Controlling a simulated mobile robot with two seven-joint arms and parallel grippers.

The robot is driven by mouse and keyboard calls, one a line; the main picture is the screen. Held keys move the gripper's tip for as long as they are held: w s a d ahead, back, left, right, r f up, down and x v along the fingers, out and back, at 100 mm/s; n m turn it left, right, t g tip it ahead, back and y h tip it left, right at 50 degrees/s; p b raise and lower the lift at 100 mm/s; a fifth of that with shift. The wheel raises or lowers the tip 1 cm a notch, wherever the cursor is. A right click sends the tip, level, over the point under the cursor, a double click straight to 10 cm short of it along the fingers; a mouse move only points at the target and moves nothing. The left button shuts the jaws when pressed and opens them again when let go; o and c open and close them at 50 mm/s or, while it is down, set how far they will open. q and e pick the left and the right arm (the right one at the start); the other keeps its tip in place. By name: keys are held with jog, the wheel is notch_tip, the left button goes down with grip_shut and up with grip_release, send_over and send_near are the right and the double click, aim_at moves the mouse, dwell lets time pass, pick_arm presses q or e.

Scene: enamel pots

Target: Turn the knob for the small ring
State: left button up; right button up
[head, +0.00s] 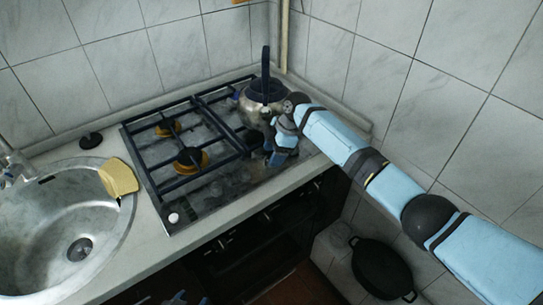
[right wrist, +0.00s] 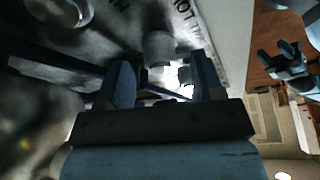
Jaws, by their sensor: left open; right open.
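The hob (head: 215,190) has dark grates over yellow-topped burners (head: 190,160); which ring is the small one I cannot tell. My right gripper (head: 270,152) is low over the hob's right part, in front of the kettle. In the right wrist view it is open (right wrist: 160,78), with a grey knob (right wrist: 158,46) just beyond and between its fingertips; contact is not clear. A second knob (right wrist: 72,10) shows at the upper left. In the head view the arm hides the knobs there. My left gripper (right wrist: 285,60) is open, away from the hob; its tips show at the head view's bottom edge (head: 180,298).
A metal kettle (head: 262,100) with an upright dark handle stands on the hob's back right, close to my right arm. A white round piece (head: 173,217) sits at the hob's front left. A black pan (head: 380,270) is below right.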

jog(key=v, duration=1.2)
